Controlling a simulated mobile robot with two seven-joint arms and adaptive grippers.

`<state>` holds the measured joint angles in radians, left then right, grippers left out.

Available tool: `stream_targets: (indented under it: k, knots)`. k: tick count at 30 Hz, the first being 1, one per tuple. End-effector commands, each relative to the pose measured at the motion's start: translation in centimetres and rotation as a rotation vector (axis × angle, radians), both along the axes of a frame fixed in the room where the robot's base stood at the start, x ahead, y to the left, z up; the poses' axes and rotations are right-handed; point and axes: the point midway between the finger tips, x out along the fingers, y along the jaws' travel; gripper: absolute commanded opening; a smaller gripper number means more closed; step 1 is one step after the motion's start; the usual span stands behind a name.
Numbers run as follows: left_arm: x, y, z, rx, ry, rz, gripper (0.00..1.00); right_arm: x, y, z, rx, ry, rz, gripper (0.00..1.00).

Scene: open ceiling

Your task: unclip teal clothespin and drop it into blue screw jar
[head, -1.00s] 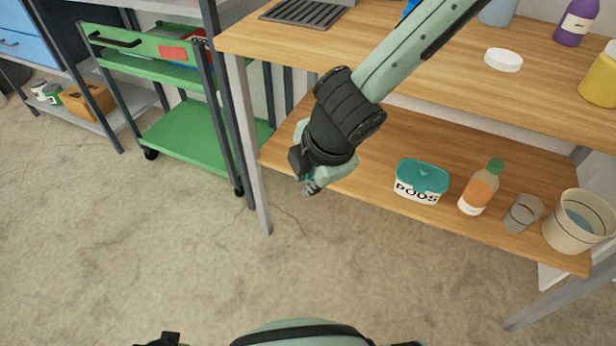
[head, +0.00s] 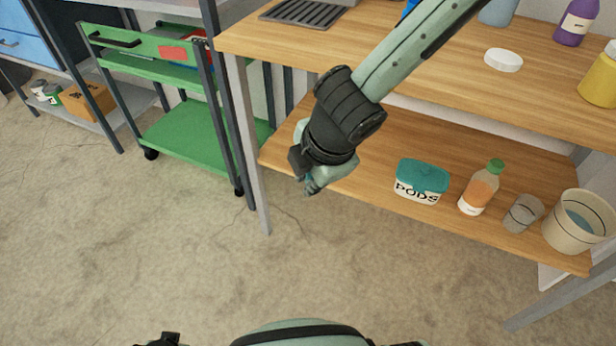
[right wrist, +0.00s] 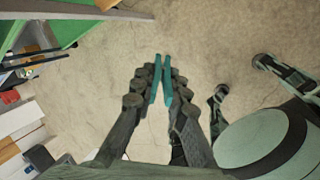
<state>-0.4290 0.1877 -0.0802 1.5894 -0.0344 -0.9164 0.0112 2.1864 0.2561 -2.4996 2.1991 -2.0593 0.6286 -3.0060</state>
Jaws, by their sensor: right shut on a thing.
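My right gripper (head: 311,188) hangs in front of the workbench's lower shelf, pointing down over the floor. In the right wrist view my right gripper (right wrist: 162,88) is shut on the teal clothespin (right wrist: 167,80), whose two narrow teal prongs stand out between the fingertips. In the head view I cannot pick out the clothespin. A light blue container (head: 497,10) is cut off at the top edge of the head view, on the bench top; I cannot tell whether it is the blue screw jar. A white round lid (head: 503,60) lies on the bench top. My left gripper is not visible.
The bench top (head: 450,75) also carries a yellow bottle (head: 598,82) and a purple bottle (head: 575,22). The lower shelf holds a teal-lidded pods tub (head: 420,182), an orange bottle (head: 480,190), a grey cup (head: 523,213) and a cream bucket (head: 578,222). A green cart (head: 185,140) stands left.

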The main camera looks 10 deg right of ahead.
Motion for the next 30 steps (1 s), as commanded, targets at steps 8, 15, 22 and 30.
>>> stream_targets:
  k: [8,15,22,30]
  knots:
    - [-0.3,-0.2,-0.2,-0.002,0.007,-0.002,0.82,-0.4,0.0,1.0,0.0,-0.001,0.002,0.0]
    - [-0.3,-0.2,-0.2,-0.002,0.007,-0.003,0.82,-0.7,0.1,1.9,-0.002,-0.002,0.001,0.0]
    - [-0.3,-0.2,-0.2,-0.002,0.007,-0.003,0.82,-1.1,0.1,2.7,-0.001,-0.002,0.001,0.0]
    - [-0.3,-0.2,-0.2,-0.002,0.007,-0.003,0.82,-1.3,0.1,3.1,-0.001,0.0,0.0,0.0]
